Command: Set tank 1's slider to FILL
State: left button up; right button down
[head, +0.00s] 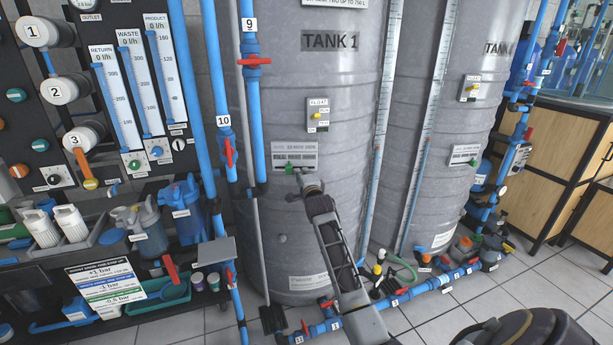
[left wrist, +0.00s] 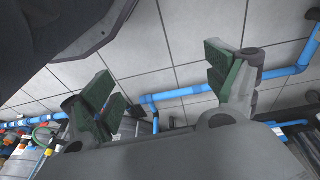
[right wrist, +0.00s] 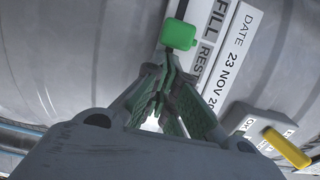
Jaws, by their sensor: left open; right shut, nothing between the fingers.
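Tank 1 (head: 345,75) is a tall grey tank in the middle of the head view. Its slider plate (head: 295,150) has a green slider knob (head: 289,168) along its lower edge. In the right wrist view the green knob (right wrist: 178,35) stands beside the words FILL and REST, nearer to FILL; its exact setting is hard to tell. My right gripper (head: 306,177) is shut and empty. Its fingertips (right wrist: 165,72) are right beside the knob; whether they touch is unclear. My left gripper (left wrist: 160,85) is open and empty above the tiled floor, away from the tank.
A float switch box (head: 319,115) with a yellow lever is above the plate. Blue pipes with red valve handles (head: 253,61) run along the tank's left side. A second tank (head: 432,110) stands to the right. Free tiled floor (head: 500,290) lies at the lower right.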

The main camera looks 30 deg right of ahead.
aim_at(290, 172)
pick_arm(q)
jog(key=shift+s+f, duration=0.1)
pick_arm(e)
jog(key=shift+a, duration=0.1)
pick_arm(q)
jog(key=shift+s+f, duration=0.1)
jog(key=shift+f, duration=0.15)
pick_arm(e)
jog(key=shift+w+a, duration=0.6)
jog(key=shift+a, duration=0.25)
jog(key=shift+w+a, duration=0.55)
jog(key=shift+a, duration=0.25)
